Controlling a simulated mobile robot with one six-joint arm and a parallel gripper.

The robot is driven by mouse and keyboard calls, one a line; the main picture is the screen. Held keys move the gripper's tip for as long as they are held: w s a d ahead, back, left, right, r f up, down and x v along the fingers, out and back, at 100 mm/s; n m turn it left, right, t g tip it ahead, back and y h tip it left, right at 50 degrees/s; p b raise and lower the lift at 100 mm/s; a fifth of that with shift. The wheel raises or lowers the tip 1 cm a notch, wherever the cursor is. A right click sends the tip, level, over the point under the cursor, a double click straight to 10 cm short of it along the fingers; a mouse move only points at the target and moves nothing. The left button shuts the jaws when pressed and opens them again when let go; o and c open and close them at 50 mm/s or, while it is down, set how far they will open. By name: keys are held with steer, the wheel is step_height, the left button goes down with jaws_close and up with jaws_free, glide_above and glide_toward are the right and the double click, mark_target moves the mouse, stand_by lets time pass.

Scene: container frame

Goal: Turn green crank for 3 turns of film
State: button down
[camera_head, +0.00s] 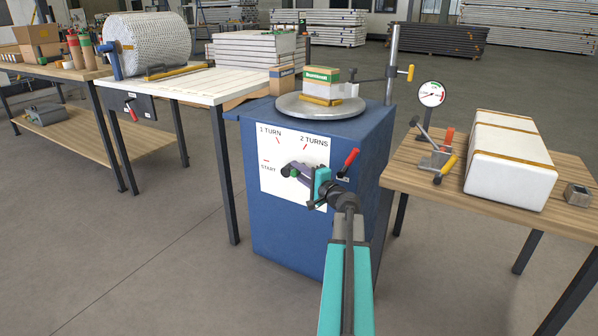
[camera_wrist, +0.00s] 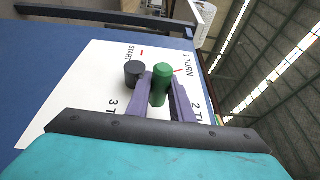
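The green crank's upright handle (camera_wrist: 162,85) stands between my gripper's two purple fingers in the wrist view. My gripper (camera_wrist: 163,88) appears closed around it, with a finger against each side. A dark round knob (camera_wrist: 133,74) is just left of the handle. In the head view, my gripper (camera_head: 298,171) is at the white dial panel (camera_head: 270,192) on the front of the blue cabinet (camera_head: 275,228). The panel shows START, 1 TURN and 2 TURNS; a partly covered 3 shows in the wrist view. My gripper hides the green handle in the head view.
A red-handled lever (camera_head: 349,160) sticks out right of the panel. On the cabinet, a grey turntable (camera_head: 290,108) carries stacked boxes beside a post (camera_head: 392,60). A white-topped table (camera_head: 205,88) stands left. A wooden table (camera_head: 410,180) with a white block stands right.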

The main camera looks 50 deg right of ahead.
steer(key=shift+w+d, duration=0.1)
steer(key=shift+d, duration=0.05)
steer(key=shift+f, duration=0.1)
steer(key=shift+s+f+b, duration=0.2)
steer(key=shift+s+b, duration=0.05)
steer(key=shift+b, duration=0.05)
steer(key=shift+s+f+b, duration=0.25)
steer(key=shift+f+b, duration=0.85)
steer(key=shift+b, duration=0.1)
steer(key=shift+s+f+b, duration=0.25)
steer(key=shift+f+b, duration=0.85)
steer(key=shift+b, duration=0.05)
steer(key=c, duration=1.6)
jaws_free()
steer(key=shift+r, duration=0.1)
